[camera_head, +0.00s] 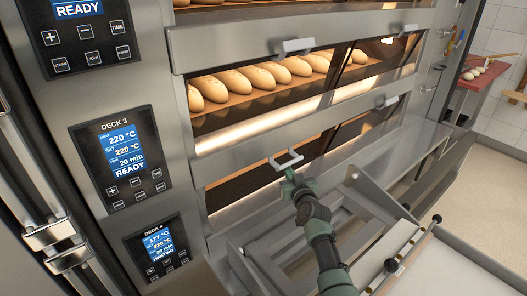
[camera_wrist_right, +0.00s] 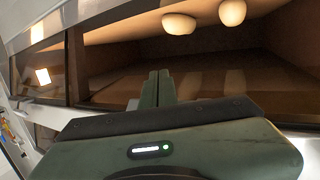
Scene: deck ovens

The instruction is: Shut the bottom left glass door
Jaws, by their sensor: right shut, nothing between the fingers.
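The bottom left glass door (camera_head: 240,190) is the dark panel in the lowest deck, beside the Deck 4 display. Its pale bar handle (camera_head: 286,160) sits near its upper edge; I cannot tell how far the door stands open. My right gripper (camera_head: 288,174) is at the handle, just below it in the head view; contact is unclear. In the right wrist view its two fingers (camera_wrist_right: 158,87) are shut together with nothing between them. Behind them is a dark deck interior (camera_wrist_right: 215,80) with pale loaves at the top. My left gripper is not in view.
Above, a lit deck holds a row of loaves (camera_head: 262,78). The Deck 3 panel (camera_head: 123,160) and Deck 4 panel (camera_head: 157,245) are at left. A metal loader frame (camera_head: 375,215) stands close to the right of my arm. A red table (camera_head: 478,85) is at far right.

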